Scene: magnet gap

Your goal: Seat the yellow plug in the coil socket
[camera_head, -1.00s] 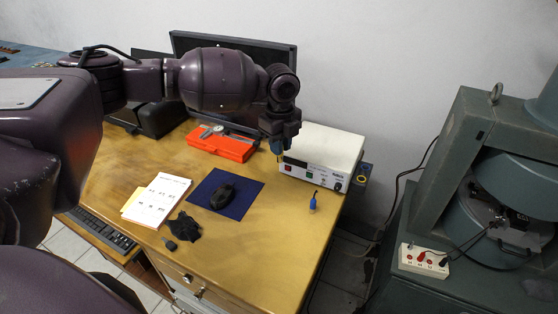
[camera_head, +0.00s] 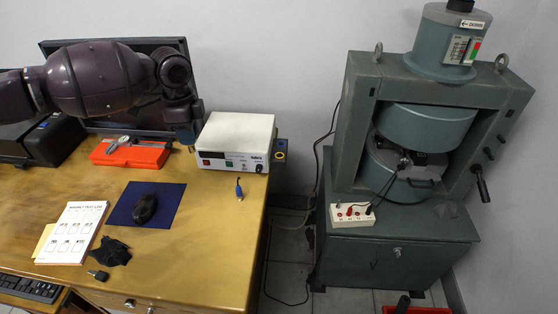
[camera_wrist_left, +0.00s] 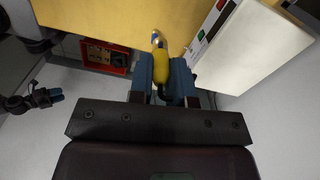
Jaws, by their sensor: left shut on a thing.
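The yellow plug (camera_wrist_left: 161,72) is between the fingers of my left gripper (camera_wrist_left: 162,83) in the left wrist view, its pale metal-looking tip pointing away from the wrist. In the head view my left gripper (camera_head: 189,144) hangs above the back of the desk, just left of the white power supply, with the plug barely visible. A white terminal box (camera_head: 352,213) with red and black leads sits on the cabinet in front of the magnet (camera_head: 425,125). I cannot tell which opening is the coil socket.
The white power supply (camera_head: 237,137) stands at the desk's back right, close to my left gripper. An orange case (camera_head: 130,154), a mouse on a blue mat (camera_head: 168,205) and a small blue item (camera_head: 239,190) lie on the desk (camera_head: 205,240). A floor gap separates desk and cabinet (camera_head: 390,258).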

